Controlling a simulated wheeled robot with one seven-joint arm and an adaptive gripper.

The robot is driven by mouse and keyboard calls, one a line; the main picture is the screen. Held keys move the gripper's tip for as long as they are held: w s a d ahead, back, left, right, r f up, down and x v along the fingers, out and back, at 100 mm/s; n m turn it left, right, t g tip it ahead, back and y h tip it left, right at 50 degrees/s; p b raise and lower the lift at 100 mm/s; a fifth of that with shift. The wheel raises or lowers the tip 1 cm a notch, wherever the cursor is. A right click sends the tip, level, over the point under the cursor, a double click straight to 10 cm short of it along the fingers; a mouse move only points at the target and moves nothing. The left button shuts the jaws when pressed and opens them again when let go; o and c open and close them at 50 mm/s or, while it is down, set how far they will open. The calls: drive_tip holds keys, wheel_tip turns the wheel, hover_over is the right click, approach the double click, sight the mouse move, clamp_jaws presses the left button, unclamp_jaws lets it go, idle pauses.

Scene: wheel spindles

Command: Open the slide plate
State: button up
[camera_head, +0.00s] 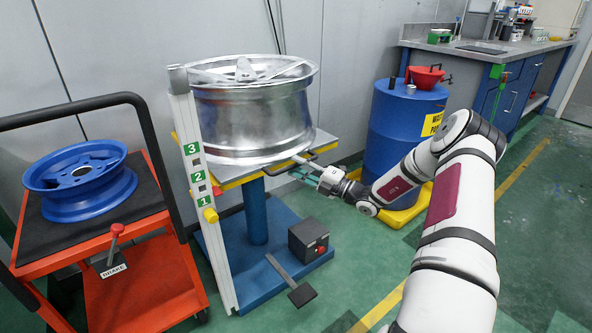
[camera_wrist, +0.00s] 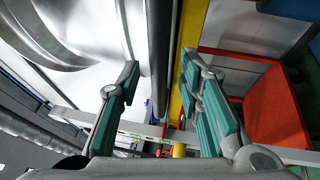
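The slide plate appears to be the flat pale plate under the silver wheel (camera_head: 252,115) on the blue stand's top; its edge (camera_head: 245,166) is partly hidden by the wheel. My gripper (camera_head: 302,170) is at the stand's front right edge, close to this bar. In the wrist view my gripper (camera_wrist: 160,78) has its teal fingers spread apart. A dark bar (camera_wrist: 160,45) and a yellow edge (camera_wrist: 188,35) show between and beyond them. I cannot tell whether a finger touches the bar.
A height post (camera_head: 200,190) marked 1, 2, 3 stands at the stand's left. An orange cart (camera_head: 145,270) with a blue wheel (camera_head: 80,180) is farther left. A blue drum (camera_head: 400,125) stands behind my arm. A pedal (camera_head: 301,294) and dark box (camera_head: 308,240) sit low on the base.

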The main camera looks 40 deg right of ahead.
drive_tip(key=shift+w+a+r, duration=0.15)
drive_tip(key=shift+w+a, duration=0.1)
drive_tip(key=shift+w, duration=0.35)
clamp_jaws()
drive_tip(key=shift+s, duration=0.1)
drive_tip(key=s+p, duration=1.1)
drive_tip(key=s, duration=1.3)
drive_tip(key=shift+s+d, duration=0.15)
drive_tip(key=shift+d, duration=0.25)
unclamp_jaws()
